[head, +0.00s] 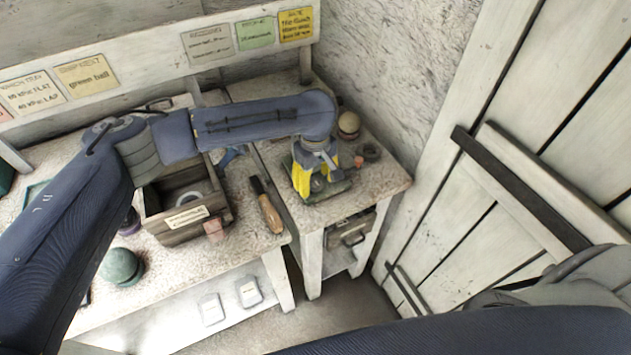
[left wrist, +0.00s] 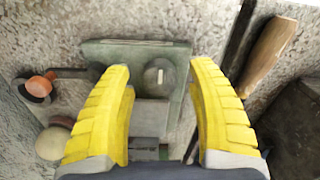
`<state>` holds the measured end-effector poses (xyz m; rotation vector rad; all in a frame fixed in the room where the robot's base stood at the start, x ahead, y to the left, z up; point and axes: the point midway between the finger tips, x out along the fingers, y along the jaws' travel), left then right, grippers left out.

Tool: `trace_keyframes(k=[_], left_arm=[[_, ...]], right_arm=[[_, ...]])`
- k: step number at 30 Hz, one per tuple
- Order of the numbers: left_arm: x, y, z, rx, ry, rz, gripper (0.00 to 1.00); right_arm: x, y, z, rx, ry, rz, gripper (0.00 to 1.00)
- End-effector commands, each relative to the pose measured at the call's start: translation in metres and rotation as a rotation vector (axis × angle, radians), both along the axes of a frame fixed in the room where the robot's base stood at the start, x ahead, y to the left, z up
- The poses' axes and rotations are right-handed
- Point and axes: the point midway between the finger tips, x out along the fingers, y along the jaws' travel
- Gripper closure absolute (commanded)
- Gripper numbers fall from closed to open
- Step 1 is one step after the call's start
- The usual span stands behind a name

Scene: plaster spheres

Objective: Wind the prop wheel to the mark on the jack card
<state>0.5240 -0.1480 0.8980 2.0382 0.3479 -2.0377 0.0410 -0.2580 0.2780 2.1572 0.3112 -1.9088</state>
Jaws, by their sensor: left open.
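The prop wheel appears to be the grey round knob with a pale line (left wrist: 159,76) on a green plate (left wrist: 110,50), seen in the left wrist view. It also shows between the fingers in the head view (head: 318,183). My left gripper (head: 316,190) has yellow fingers spread apart above the green plate. In the left wrist view its fingertips (left wrist: 161,70) lie on either side of the knob with gaps, so it is not gripped. The jack card seems to be the yellow card (head: 296,24) at the top right of the backboard; its small writing is unreadable. My right gripper is not seen.
A cream ball (head: 348,124) and an orange knob (left wrist: 42,84) lie close to the plate. A wooden-handled tool (head: 269,212) lies left of it, beside a wooden box (head: 162,232). A green ball (head: 121,266) is farther left. A wall and door bound the right.

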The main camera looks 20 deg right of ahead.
Motion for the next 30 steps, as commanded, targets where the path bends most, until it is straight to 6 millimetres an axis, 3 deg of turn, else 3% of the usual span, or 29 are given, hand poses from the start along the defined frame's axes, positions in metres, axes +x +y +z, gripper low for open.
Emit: trace_keyframes(k=[14,27,30], left_arm=[[-0.0002,-0.0001,-0.0058,0.0,0.0,0.0,0.42],[0.0,0.0,-0.0057,0.0,0.0,0.0,0.93],[0.0001,0.0001,-0.0057,0.0,0.0,0.0,1.0]], right_arm=[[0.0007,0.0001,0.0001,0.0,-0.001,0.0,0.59],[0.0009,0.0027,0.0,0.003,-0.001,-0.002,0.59],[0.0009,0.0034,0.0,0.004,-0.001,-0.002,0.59]])
